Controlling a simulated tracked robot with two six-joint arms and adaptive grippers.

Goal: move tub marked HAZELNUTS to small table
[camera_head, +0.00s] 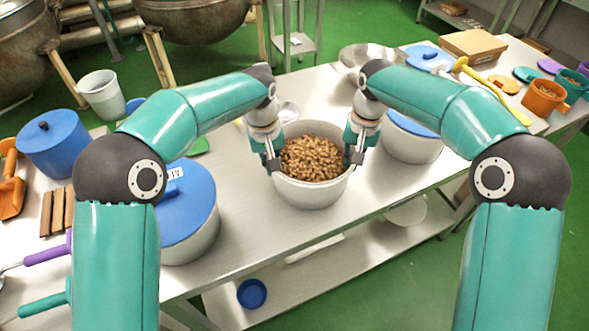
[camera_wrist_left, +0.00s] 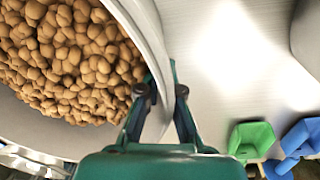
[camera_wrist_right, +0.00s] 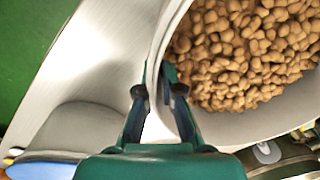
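An open light-grey tub (camera_head: 311,194) full of brown nuts is at the middle of the steel table; I see no label on it. My left gripper (camera_head: 274,165) is at its left rim and my right gripper (camera_head: 356,158) at its right rim. In the left wrist view, the fingers (camera_wrist_left: 160,92) straddle the tub wall (camera_wrist_left: 150,35) and look closed on it. The right wrist view shows the same, the fingers (camera_wrist_right: 158,92) on either side of the wall (camera_wrist_right: 160,45). The tub is upright; whether it touches the table is unclear. A small metal table (camera_head: 293,44) stands behind.
The steel table (camera_head: 246,226) also holds a blue-lidded tub (camera_head: 187,215) on the left, another (camera_head: 412,143) on the right and a metal bowl (camera_head: 366,54) behind. Scoops and a cardboard box (camera_head: 473,45) lie at far right. Large kettles (camera_head: 203,16) stand at back left.

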